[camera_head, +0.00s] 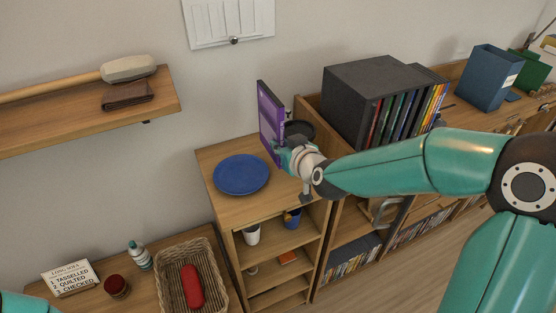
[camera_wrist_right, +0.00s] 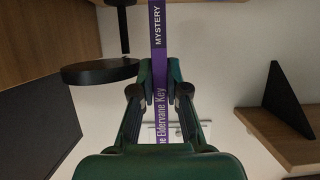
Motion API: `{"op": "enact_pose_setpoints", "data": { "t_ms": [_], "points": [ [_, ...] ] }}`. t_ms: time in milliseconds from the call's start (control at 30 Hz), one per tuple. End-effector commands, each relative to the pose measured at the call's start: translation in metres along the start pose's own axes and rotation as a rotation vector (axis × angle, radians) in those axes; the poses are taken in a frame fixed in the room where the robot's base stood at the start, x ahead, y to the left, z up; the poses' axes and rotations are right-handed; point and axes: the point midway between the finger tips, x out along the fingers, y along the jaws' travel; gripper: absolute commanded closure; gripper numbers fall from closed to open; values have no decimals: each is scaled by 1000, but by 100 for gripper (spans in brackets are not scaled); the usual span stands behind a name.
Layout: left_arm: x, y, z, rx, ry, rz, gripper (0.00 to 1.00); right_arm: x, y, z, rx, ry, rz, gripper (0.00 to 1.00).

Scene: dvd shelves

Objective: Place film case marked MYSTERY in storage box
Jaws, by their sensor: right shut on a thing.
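The purple film case (camera_head: 268,122) stands upright in the head view, above the top of the small wooden shelf unit. My right gripper (camera_head: 282,153) is shut on it near its lower edge. A dark grey box (camera_head: 352,97) with a row of coloured film cases stands to the right. A blue box (camera_head: 488,80) with a pale label stands farther right. My left gripper is not in view.
A blue plate (camera_head: 241,174) lies on the shelf top, left of the case. A dark round object (camera_head: 299,130) stands close behind my right gripper. A wall shelf (camera_head: 90,118) holds a mallet. A wicker basket (camera_head: 172,262) with a red item is lower left.

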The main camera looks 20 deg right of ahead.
Motion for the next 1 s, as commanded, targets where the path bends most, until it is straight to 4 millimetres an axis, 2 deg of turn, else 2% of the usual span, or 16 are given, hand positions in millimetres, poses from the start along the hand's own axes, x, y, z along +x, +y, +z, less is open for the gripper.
{"op": "enact_pose_setpoints", "data": {
  "t_ms": [33,200,567,600,733,1000],
  "points": [
    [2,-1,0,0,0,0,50,3,0,10,0,-6,-1,100],
    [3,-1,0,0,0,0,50,12,0,30,1,-5,0,100],
    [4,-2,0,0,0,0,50,14,0,35,0,-2,-1,100],
    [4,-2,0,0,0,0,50,14,0,35,0,-2,-1,83],
    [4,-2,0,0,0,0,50,14,0,35,0,-2,-1,62],
    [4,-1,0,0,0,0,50,14,0,34,0,-2,-1,61]
  ]
}}
